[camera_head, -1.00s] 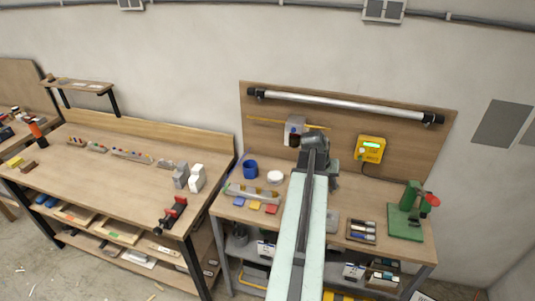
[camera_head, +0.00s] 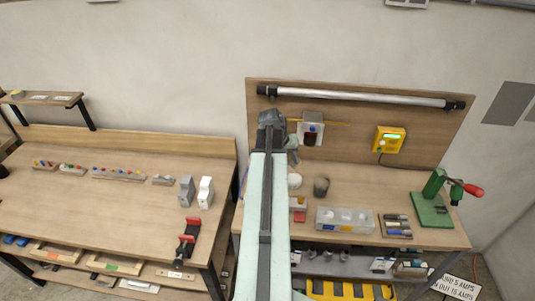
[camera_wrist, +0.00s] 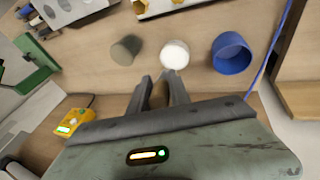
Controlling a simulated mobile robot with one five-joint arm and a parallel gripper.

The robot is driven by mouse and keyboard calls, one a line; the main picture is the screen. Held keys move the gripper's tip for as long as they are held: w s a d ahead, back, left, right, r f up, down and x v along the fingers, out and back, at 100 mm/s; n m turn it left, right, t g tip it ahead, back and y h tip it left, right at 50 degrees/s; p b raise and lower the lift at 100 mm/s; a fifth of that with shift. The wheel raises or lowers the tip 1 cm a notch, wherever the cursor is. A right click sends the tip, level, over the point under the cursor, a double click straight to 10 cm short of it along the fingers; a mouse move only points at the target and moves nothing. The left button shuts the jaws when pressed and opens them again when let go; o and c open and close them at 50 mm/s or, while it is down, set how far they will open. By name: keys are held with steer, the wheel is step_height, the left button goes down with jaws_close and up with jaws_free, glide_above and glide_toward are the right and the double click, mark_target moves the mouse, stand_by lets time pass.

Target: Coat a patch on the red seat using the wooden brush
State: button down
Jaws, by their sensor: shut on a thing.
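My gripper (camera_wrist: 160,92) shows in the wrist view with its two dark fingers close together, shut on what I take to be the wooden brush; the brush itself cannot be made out. In the head view my arm hides most of the gripper, up near the back board. The red seat (camera_head: 299,216) is a small red block at the front of the right bench, just right of my arm.
A white round pot (camera_wrist: 174,54), a grey-green cup (camera_wrist: 126,50) and a blue cup (camera_wrist: 232,53) stand on the bench. A clear box (camera_head: 345,220), a yellow meter (camera_head: 389,139) and a green press (camera_head: 431,210) are at right. A wall-mounted box (camera_head: 311,129) is close to my arm.

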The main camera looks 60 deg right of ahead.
steer(key=shift+w+r, duration=0.1)
steer(key=shift+w, duration=0.1)
steer(key=shift+w, duration=0.25)
step_height(320, 180, down, 6)
steer(key=b, duration=0.6)
steer(key=shift+s, duration=0.15)
steer(key=shift+a+f+b, duration=0.1)
steer(key=shift+f+b, duration=0.45)
steer(key=shift+f, duration=0.05)
stand_by(1.6)
step_height(320, 180, up, 7)
steer(key=p, duration=0.7)
steer(key=shift+r, duration=0.15)
